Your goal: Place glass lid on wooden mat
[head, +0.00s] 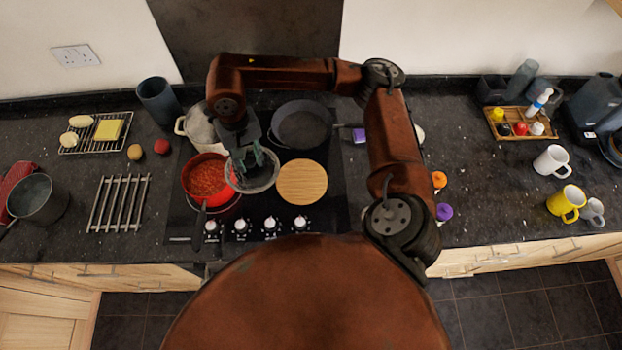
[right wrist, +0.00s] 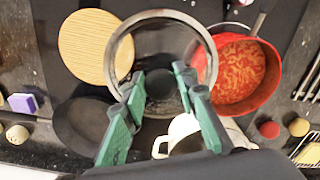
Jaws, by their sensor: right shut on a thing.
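The glass lid (head: 262,182) is a clear disc with a metal rim and a dark knob. My right gripper (head: 248,160) is shut on its knob, over the cooktop between the red pan and the mat. In the right wrist view the fingers (right wrist: 161,90) close around the knob and the lid (right wrist: 165,32) hangs below them. The round wooden mat (head: 303,182) lies bare just right of the lid; it also shows in the right wrist view (right wrist: 84,45), where the lid's edge overlaps it slightly. My left gripper is not in view.
A red pan of sauce (head: 207,178) stands left of the lid, partly under its edge. A pale pot (head: 198,127) and a dark frying pan (head: 302,126) stand behind. Cooktop knobs (head: 255,226) line the front. A metal trivet (head: 118,204) lies at left.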

